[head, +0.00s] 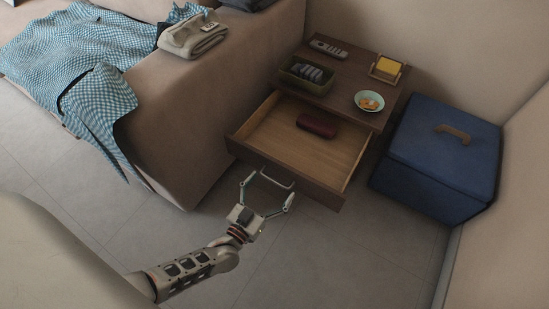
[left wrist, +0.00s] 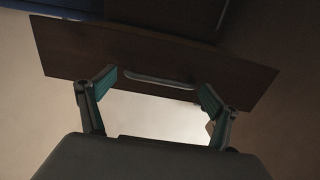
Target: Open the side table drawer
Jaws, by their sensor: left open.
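The side table (head: 392,92) is dark brown wood and stands between the sofa and a blue box. Its drawer (head: 283,139) is pulled well out, and a dark red case (head: 317,124) lies inside. The drawer's metal handle (head: 277,178) is on the front panel and also shows in the left wrist view (left wrist: 160,81). My left gripper (head: 268,192) is open, its fingers spread to either side of the handle. In the left wrist view the fingertips (left wrist: 157,83) sit close to the drawer front; I cannot tell whether they touch it. My right gripper is not in view.
A tan sofa (head: 215,95) with a blue checkered cloth (head: 75,55) borders the drawer on the left. A blue lidded box (head: 440,150) stands on the right. A bowl (head: 369,101), basket (head: 306,75) and remote (head: 328,48) lie on the tabletop. The floor in front is clear.

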